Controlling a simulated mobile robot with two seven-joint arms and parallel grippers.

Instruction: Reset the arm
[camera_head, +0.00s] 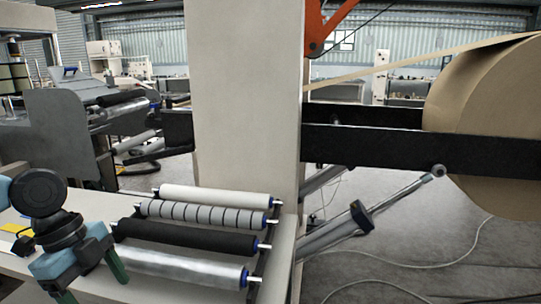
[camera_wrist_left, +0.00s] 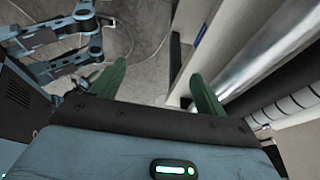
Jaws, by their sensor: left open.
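My left gripper (camera_head: 92,282) is at the lower left of the head view, over the pale bench beside the left end of the rollers. Its two green fingers point down and are apart. In the left wrist view the same fingers (camera_wrist_left: 157,85) are spread with nothing between them. My right gripper does not show in the head view. Blue arm links of mine show at the upper left of the left wrist view, with no gripper clearly seen there.
A white roller (camera_head: 215,197), a striped roller (camera_head: 205,215), a black roller (camera_head: 185,238) and a silver roller (camera_head: 180,264) lie right of my left gripper. A tall pale column (camera_head: 245,90) stands behind them. A large kraft roll (camera_head: 485,120) hangs at right.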

